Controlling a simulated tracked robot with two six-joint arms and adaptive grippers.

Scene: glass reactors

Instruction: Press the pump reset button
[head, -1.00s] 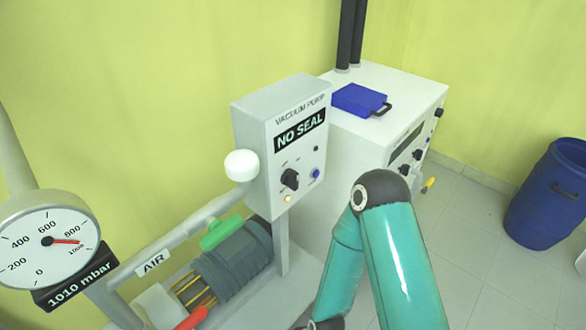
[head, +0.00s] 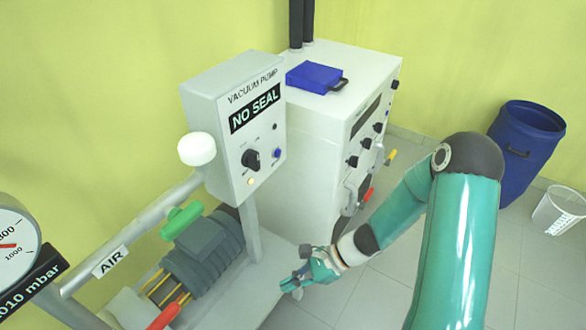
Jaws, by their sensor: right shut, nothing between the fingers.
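The vacuum pump control box (head: 236,128) stands on a post at the centre left, its display reading "NO SEAL". On its front are a black rotary knob (head: 250,159), a small blue button (head: 277,153), a lit yellowish lamp (head: 250,182) and a small dark round fitting (head: 275,127). Which of these is the reset is too small to read. My right gripper (head: 293,284) is shut and empty, below and to the right of the box, apart from it, near the pump base's right edge. My left gripper is not in view.
The pump motor (head: 207,247), green handle (head: 182,218) and red handle (head: 163,317) are at lower left, beside a pressure gauge (head: 10,247). A white cabinet (head: 317,130) with a blue case (head: 314,76) stands behind. A blue drum (head: 520,150) and bin (head: 558,212) are at right.

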